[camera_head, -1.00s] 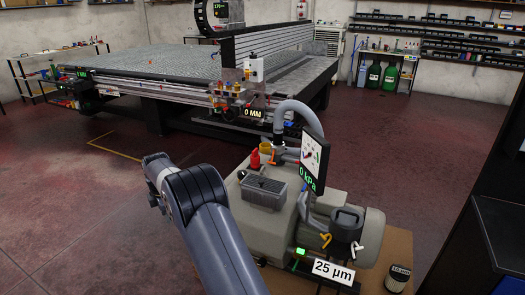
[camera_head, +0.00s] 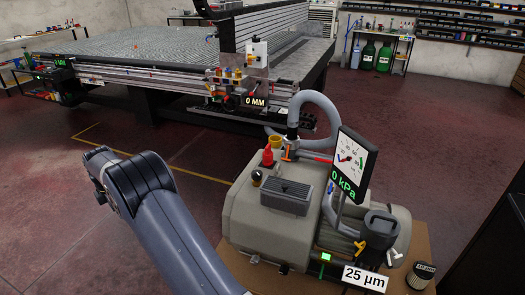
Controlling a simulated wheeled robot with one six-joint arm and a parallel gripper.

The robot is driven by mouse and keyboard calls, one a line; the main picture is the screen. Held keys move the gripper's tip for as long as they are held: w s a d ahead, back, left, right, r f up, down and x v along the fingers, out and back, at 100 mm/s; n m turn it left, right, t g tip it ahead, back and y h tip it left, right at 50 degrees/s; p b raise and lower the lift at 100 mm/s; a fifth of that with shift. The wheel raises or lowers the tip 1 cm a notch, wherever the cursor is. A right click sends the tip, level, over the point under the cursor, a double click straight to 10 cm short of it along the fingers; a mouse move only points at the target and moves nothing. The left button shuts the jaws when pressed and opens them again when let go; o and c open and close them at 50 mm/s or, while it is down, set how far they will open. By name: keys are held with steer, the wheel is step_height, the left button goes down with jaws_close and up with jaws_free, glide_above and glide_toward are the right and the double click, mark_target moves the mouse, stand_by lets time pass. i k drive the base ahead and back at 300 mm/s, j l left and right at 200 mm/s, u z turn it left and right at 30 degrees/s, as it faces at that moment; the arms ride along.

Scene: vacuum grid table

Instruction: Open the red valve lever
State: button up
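The red valve lever (camera_head: 314,157) is a thin, roughly horizontal red bar at the base of the grey hose, on top of the beige pump (camera_head: 240,215). An orange part (camera_head: 288,153) sits at its left end. The gauge board (camera_head: 352,165), reading 0 kPa, stands just right of the lever and close to its right end. My grey arm (camera_head: 165,225) rises from the bottom edge to a dark joint at the left, well apart from the lever. My gripper does not show.
A red bottle (camera_head: 267,158) stands left of the lever. The grey hose (camera_head: 325,110) arches above it. A dark canister (camera_head: 378,230) stands at the pump's right. The large grid table (camera_head: 150,50) is behind. Open floor (camera_head: 60,215) lies left of the pump.

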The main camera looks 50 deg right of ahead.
mark_target(317, 159)
steer(key=i+z, duration=0.15)
steer(key=z, duration=0.25)
steer(key=i+z, duration=0.1)
steer(key=z, duration=0.3)
steer(key=i+z, duration=0.15)
steer(key=z, duration=0.25)
steer(key=i+z, duration=0.15)
steer(key=z, duration=0.2)
steer(key=i+z, duration=0.15)
steer(key=z, duration=0.25)
steer(key=i+z, duration=0.15)
steer(key=z, duration=0.2)
